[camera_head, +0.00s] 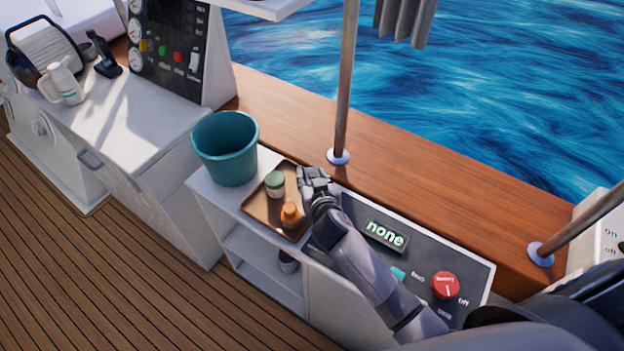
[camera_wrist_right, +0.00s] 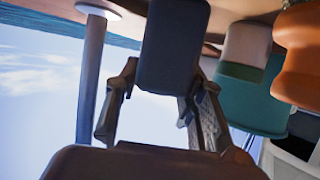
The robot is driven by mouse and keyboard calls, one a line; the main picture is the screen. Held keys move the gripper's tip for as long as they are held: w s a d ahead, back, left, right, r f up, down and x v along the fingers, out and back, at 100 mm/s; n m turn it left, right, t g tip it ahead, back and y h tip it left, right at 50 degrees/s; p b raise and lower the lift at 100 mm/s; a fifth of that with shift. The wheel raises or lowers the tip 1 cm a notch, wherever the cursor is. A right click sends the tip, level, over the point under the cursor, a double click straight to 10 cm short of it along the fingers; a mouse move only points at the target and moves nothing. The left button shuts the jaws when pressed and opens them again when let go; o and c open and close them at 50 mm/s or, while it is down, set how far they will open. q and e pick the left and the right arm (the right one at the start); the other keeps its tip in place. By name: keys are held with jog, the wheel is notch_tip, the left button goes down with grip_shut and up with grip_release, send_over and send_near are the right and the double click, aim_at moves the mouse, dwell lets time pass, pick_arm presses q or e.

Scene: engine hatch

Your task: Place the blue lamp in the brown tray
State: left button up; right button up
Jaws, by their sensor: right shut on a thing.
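The brown tray (camera_head: 262,209) lies on the white counter, with a green jar (camera_head: 275,184) and an orange bottle (camera_head: 290,215) in it. My right gripper (camera_head: 311,181) is at the tray's right edge, seen from above. In the right wrist view, a dark bluish block (camera_wrist_right: 175,45), which looks like the blue lamp, sits between the fingers of my right gripper, which is shut on it. The head view does not show the lamp clearly, as the gripper covers it. I cannot tell whether the lamp touches the tray. My left gripper is not in view.
A teal bucket (camera_head: 225,150) stands left of the tray. A panel with a "none" display (camera_head: 384,234) and red knob (camera_head: 445,285) lies to the right. A metal post (camera_head: 345,90) rises behind the tray. Open shelves (camera_head: 262,260) are below.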

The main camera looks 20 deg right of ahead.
jog(key=shift+f, duration=0.45)
jog(key=shift+f, duration=0.1)
jog(key=o, duration=1.3)
jog(key=shift+r, duration=0.2)
jog(key=v, duration=1.2)
jog(key=shift+b, duration=0.35)
jog(key=shift+f, duration=0.1)
